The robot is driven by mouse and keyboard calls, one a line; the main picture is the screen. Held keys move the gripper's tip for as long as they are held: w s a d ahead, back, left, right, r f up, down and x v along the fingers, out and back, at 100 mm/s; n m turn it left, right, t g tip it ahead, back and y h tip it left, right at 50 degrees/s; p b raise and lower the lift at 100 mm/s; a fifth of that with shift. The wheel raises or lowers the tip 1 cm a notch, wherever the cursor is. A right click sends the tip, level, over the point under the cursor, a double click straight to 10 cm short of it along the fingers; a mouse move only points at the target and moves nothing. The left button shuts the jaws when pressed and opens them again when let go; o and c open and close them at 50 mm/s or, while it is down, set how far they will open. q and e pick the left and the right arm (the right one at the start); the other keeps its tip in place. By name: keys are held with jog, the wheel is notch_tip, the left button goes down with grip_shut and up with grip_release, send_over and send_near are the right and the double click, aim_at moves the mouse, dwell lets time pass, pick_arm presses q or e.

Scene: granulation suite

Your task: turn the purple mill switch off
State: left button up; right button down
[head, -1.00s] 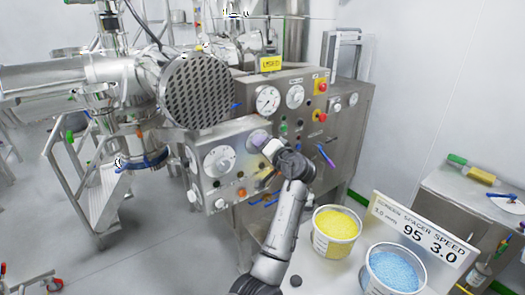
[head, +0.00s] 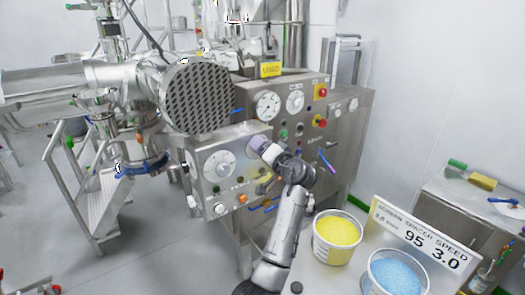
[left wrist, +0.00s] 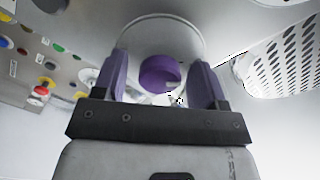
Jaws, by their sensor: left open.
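The purple mill switch (left wrist: 160,73) is a round purple knob on a steel panel, seen in the left wrist view. It sits between the two purple-looking fingers of my open left gripper (left wrist: 162,64), with a gap on each side, so the fingers look apart from it. In the head view my left gripper (head: 266,150) is at the upper right of the front control box (head: 225,190), by a pale purple patch. The gripper hides most of the switch there, and its setting cannot be read. My right gripper is not in view.
A large dial (head: 219,165) is left of the gripper on the same box. Gauges (head: 268,105) and red buttons (head: 320,91) are on the panel behind. A yellow tub (head: 337,240), a blue tub (head: 396,275) and a number sign (head: 425,235) stand at right.

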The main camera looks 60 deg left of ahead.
pick_arm(q)
jog(key=shift+d, duration=0.1)
jog(key=w+d, duration=0.1)
jog(key=d, duration=1.2)
jog(key=shift+d+b, duration=0.3)
jog(key=shift+w, duration=0.1)
